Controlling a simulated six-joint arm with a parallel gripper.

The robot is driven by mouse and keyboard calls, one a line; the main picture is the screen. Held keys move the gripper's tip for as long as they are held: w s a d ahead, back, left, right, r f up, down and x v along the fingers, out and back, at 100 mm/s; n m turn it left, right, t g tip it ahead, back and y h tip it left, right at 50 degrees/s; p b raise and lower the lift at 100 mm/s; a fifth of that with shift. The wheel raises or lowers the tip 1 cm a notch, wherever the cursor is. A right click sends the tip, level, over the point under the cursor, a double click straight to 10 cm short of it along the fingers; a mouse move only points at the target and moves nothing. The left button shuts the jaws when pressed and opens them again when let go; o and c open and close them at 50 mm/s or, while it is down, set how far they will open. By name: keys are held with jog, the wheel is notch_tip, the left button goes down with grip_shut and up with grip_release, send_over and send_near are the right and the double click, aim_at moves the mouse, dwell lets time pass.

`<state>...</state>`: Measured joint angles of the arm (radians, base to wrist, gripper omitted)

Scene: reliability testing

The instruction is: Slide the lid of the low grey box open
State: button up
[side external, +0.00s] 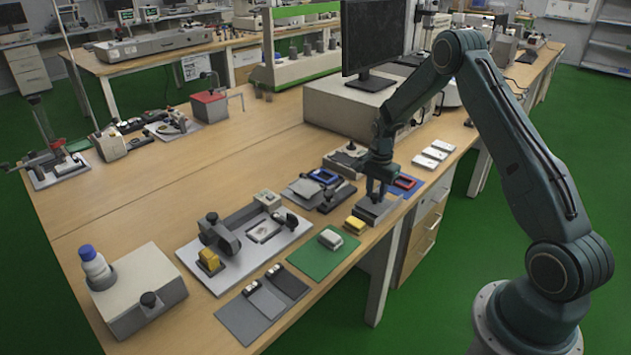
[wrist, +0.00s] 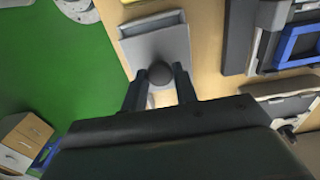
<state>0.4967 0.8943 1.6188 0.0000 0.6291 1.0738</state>
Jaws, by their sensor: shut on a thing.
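The low grey box (side external: 378,213) stands near the table's front edge in the side view, under my gripper (side external: 376,190). In the wrist view its pale grey lid (wrist: 163,46) lies ahead of my gripper (wrist: 159,82). A darker strip shows inside a pale rim at the lid's far end; I cannot tell how deep it is. A round dark knob (wrist: 160,72) sits at the lid's near end. My two fingers are on either side of the knob and shut on it. The fingers hide part of the box in the side view.
A yellow block (side external: 354,225) lies just left of the box. A blue mat with a red frame (side external: 405,182) is to its right. A grey and black fixture with a blue frame (side external: 324,176) stands behind-left. A green mat (side external: 310,259) lies farther left. The table edge is close.

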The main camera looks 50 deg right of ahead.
jog(key=shift+d+r, duration=0.1)
jog(key=shift+d, duration=3)
jog(key=o, duration=0.5)
notch_tip(320, 180, up, 5)
jog(key=shift+f, duration=0.1)
